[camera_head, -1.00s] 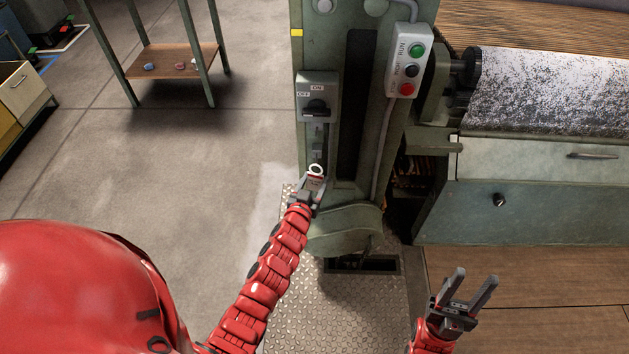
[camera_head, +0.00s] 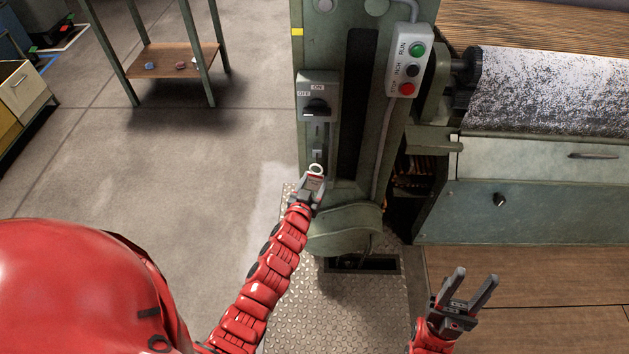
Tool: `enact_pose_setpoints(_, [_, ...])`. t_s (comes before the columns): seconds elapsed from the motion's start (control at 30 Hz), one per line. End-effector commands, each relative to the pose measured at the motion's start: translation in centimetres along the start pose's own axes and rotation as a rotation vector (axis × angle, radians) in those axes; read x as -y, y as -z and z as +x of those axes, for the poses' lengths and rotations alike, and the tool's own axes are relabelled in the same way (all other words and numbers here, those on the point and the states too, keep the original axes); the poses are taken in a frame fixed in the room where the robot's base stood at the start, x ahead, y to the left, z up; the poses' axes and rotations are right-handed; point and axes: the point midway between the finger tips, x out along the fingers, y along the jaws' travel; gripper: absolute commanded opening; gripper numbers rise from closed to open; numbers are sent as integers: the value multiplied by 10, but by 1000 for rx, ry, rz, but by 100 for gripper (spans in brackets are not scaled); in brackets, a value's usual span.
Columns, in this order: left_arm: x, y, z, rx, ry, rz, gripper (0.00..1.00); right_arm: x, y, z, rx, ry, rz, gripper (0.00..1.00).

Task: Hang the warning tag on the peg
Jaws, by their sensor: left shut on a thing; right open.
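My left gripper (camera_head: 311,186) is shut on the warning tag (camera_head: 315,181), a small pale tag with red on it and a white ring at its top. The tag is upright, in front of the green machine column. The peg (camera_head: 317,154) seems to be the small fitting on the narrow plate below the ON/OFF switch, just above the ring. The ring looks apart from it, but I cannot tell the depth between them. My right gripper (camera_head: 472,288) is open and empty at the lower right, away from the column.
The ON/OFF switch box (camera_head: 318,90) is above the tag. A RUN button box (camera_head: 409,62) with a cable is to its right. A rounded green housing (camera_head: 345,230) bulges out below. Open floor (camera_head: 200,165) lies to the left.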

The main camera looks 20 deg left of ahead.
Motion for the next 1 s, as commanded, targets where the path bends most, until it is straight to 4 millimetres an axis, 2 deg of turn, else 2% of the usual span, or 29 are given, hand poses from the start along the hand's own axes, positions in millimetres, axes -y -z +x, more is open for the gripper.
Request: enact_pose_setpoints(1.0, [7, 5, 28, -1, 0, 0, 12, 0, 0, 2, 0, 0, 0, 46])
